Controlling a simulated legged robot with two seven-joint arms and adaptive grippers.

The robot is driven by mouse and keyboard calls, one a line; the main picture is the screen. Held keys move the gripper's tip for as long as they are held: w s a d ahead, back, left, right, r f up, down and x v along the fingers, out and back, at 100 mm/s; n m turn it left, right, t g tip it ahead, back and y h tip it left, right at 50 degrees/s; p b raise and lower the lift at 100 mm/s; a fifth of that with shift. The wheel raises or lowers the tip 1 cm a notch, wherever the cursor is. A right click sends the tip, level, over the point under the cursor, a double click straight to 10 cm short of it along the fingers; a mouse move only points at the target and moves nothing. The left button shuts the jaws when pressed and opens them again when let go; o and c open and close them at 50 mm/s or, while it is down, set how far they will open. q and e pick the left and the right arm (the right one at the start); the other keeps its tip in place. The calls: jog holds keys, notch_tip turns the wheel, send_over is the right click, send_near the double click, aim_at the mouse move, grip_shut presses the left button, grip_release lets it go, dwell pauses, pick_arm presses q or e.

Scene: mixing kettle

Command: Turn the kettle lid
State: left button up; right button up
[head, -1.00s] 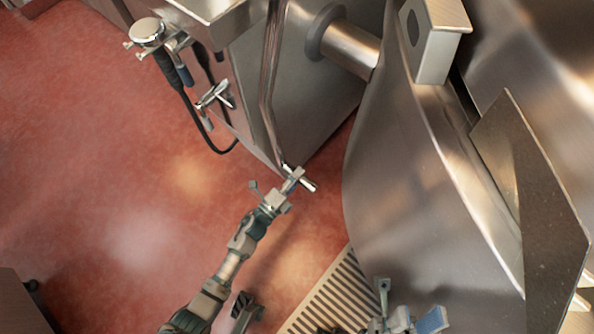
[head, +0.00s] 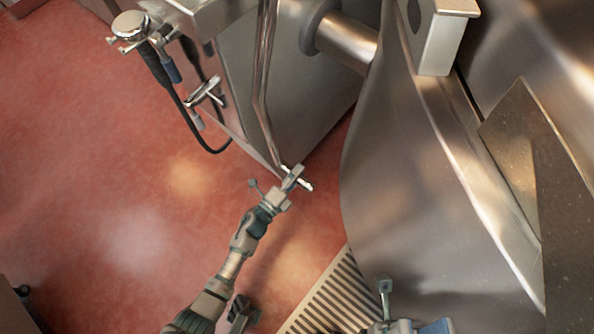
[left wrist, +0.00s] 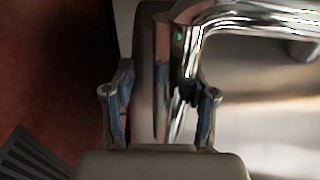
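The large steel kettle (head: 430,180) fills the right of the head view. I cannot make out which part is its lid. A long bent steel bar (head: 261,80) comes down to a short cross end (head: 306,185). My left gripper (head: 294,176) is at this end, its fingers crossing it. In the left wrist view, a shiny bent bar (left wrist: 250,20) runs between or just beyond the left gripper's fingers (left wrist: 160,95); the contact is hidden, so its grip is unclear. My right gripper (head: 405,325) is cut off at the bottom edge beside the kettle.
A steel cabinet (head: 300,105) stands behind the bar. A hose with a spray fitting (head: 130,25) hangs on its left. A floor grate (head: 335,295) lies below the kettle. A flat steel panel (head: 570,200) rises at far right. The red floor at left is open.

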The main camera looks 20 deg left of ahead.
pick_arm(q)
jog(key=shift+o, duration=0.9)
notch_tip(320, 180, down, 2)
jog(key=shift+s+d+f, duration=0.1)
jog(key=shift+s, duration=0.05)
jog(key=shift+r, duration=0.2)
jog(key=v, duration=1.1)
jog(key=shift+s+r, duration=0.35)
